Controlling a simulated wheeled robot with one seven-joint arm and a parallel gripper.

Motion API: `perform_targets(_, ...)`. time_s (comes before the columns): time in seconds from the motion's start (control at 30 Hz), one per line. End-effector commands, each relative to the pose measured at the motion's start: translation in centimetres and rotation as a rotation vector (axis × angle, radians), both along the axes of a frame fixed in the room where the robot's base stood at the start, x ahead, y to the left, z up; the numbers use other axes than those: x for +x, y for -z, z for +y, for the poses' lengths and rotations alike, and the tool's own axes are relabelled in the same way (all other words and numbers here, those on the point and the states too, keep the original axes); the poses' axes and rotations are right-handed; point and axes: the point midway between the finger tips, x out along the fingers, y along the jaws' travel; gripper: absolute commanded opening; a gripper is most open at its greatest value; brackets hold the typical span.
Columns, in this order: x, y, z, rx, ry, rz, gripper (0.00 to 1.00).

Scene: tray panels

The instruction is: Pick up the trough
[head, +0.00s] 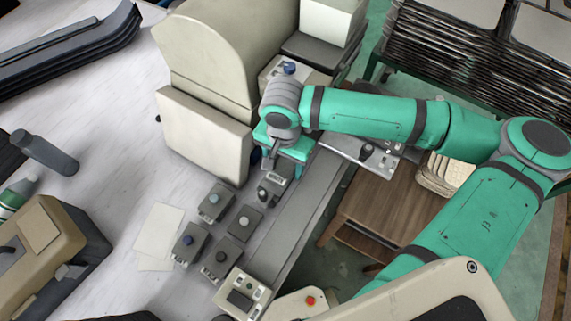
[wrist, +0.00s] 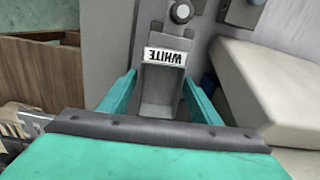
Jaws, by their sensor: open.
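A small grey trough (wrist: 162,88) with a label reading "WHITE" shows in the wrist view between the two teal fingers of my gripper (wrist: 160,92). The fingers are apart, one on each side of the trough; I cannot tell whether they touch it. In the head view my gripper (head: 280,160) points down over the grey ledge beside the cream machine. The labelled grey piece (head: 277,181) shows just below it, and the rest of the trough is mostly hidden by my gripper.
A cream machine (head: 205,140) stands close left of my gripper. Several small grey knob boxes (head: 214,203) sit in front of it. A wooden table (head: 385,205) is to the right. Dark long trays (head: 70,55) lie at upper left. White paper sheets (head: 158,232) lie on the worktop.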

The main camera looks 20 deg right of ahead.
Motion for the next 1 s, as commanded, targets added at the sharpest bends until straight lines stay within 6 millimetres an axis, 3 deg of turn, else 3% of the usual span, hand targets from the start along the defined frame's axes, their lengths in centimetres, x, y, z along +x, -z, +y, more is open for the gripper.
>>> perform_targets(0.27,0.0,0.3,0.0,0.000,0.000,0.000,0.58)
perform_targets(0.43,0.0,0.3,0.0,0.000,-0.001,0.000,0.18)
perform_targets(0.77,0.0,0.1,0.0,0.001,-0.001,-0.001,0.18)
perform_targets(1.0,0.1,-1.7,0.2,0.000,-0.005,-0.003,0.18)
